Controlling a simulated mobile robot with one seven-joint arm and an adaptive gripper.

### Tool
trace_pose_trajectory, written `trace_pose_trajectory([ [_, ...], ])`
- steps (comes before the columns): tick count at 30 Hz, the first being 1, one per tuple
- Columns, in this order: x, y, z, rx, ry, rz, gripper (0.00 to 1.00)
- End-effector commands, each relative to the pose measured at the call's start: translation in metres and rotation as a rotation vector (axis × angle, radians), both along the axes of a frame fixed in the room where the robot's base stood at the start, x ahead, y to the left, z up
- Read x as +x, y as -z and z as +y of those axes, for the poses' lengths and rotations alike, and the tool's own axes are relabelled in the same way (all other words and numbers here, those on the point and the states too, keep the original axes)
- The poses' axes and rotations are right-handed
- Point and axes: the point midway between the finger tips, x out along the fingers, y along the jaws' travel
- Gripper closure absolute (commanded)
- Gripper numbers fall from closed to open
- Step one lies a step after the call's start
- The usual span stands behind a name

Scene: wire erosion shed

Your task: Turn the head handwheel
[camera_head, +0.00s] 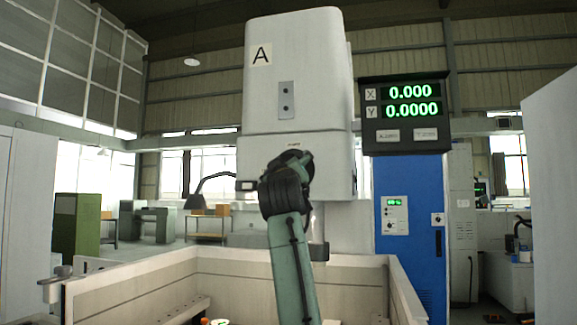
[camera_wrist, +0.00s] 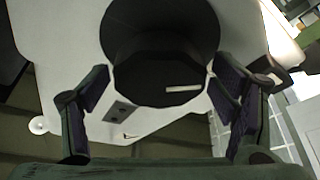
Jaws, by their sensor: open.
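The head handwheel (camera_wrist: 158,78) is a black, faceted knob with a white mark on its face, set before a wider dark disc. It fills the upper middle of the wrist view. My gripper (camera_wrist: 160,88) is open, with one finger on each side of the knob. The fingertips are close to its sides; I cannot tell whether they touch. In the head view my arm covers the handwheel and the gripper's fingers. The machine head (camera_head: 298,75) is a tall pale housing marked A, and my arm reaches up to its lower part.
A pale-walled tank (camera_head: 240,268) surrounds the space below my arm. A dark lamp (camera_head: 196,200) stands left of the head. A pale panel (camera_head: 550,200) bounds the right.

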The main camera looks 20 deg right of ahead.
Motion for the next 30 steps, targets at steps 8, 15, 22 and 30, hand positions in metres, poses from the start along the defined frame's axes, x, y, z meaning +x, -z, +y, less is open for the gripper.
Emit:
trace_pose_trajectory([
  [8, -0.0003, 0.0003, 0.0001, 0.0, 0.0, 0.0, 0.33],
  [15, -0.0003, 0.0003, 0.0001, 0.0, 0.0, 0.0, 0.49],
  [22, -0.0003, 0.0003, 0.0001, 0.0, 0.001, 0.001, 0.64],
  [30, 0.0, 0.0004, 0.0004, 0.012, -0.002, -0.006, 0.69],
])
